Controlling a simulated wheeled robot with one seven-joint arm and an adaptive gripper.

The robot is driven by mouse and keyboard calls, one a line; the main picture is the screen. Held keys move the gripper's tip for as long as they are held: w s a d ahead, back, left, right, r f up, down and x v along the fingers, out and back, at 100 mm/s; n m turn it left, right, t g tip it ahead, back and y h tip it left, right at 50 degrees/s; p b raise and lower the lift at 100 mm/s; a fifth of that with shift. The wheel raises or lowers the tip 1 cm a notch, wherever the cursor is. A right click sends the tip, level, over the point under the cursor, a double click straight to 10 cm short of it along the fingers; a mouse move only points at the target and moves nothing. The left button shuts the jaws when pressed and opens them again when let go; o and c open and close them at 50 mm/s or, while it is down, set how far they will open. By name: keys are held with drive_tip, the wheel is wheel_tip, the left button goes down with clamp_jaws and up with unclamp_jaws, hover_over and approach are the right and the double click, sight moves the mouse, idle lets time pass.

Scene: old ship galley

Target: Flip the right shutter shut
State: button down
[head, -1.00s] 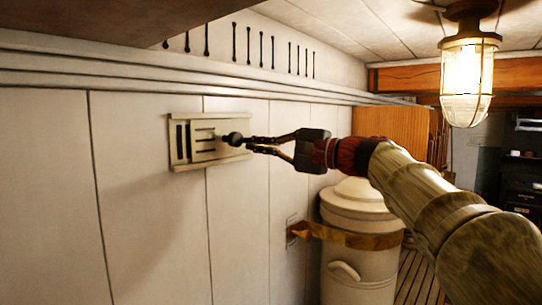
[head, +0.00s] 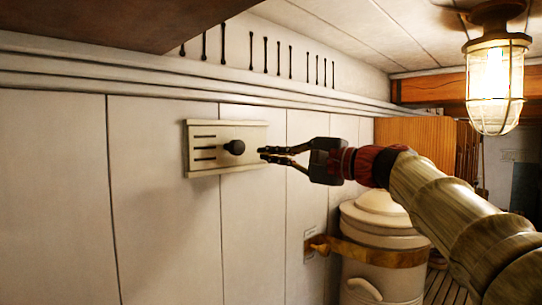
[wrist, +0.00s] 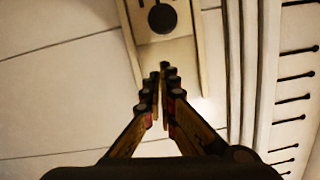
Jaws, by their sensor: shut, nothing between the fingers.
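One pale slotted shutter plate (head: 212,138) is mounted on the white panelled wall in the head view. No second shutter is in view. A dark round knob (head: 234,147) stands out from its middle, with several dark horizontal slots to its left. No open gap shows at the plate's left end. My gripper (head: 262,154) is shut and empty, just right of the knob and apart from it. The wrist view shows my closed fingertips (wrist: 160,70) below the knob (wrist: 162,18), which lies on the plate (wrist: 183,45) near the top edge.
A lidded white bin (head: 385,235) with a brass band stands at the wall on the right. A lit caged lamp (head: 494,85) hangs at upper right. A ledge (head: 90,82) runs along the wall above the plate.

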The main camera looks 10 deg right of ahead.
drive_tip(key=b+v, duration=0.2)
drive_tip(key=v, duration=0.8)
drive_tip(key=d+f+n+g+h+b, duration=0.1)
drive_tip(key=d+f+g+h, duration=0.15)
drive_tip(key=f, duration=0.95)
drive_tip(key=d+f+g+h, duration=0.1)
drive_tip(key=d+f+h, duration=0.25)
drive_tip(key=f, duration=0.95)
drive_tip(key=s+a+f+n+g+h+b, duration=0.1)
drive_tip(key=s+f+n+h+b, duration=0.1)
drive_tip(key=s+f+b, duration=0.3)
drive_tip(key=s+a+f+n+g+h+b, duration=0.1)
drive_tip(key=s+f+n+b, duration=0.3)
drive_tip(key=s+f, duration=0.8)
drive_tip(key=s+a+f+n+g+h+b, duration=0.2)
drive_tip(key=s+f+b, duration=0.4)
drive_tip(key=f, duration=1.8)
drive_tip(key=s+n+h, duration=0.1)
drive_tip(key=s, duration=0.2)
drive_tip(key=shift+s+f+n+h, duration=0.25)
drive_tip(key=shift+s+n+h, duration=0.1)
drive_tip(key=shift+n+h, duration=0.05)
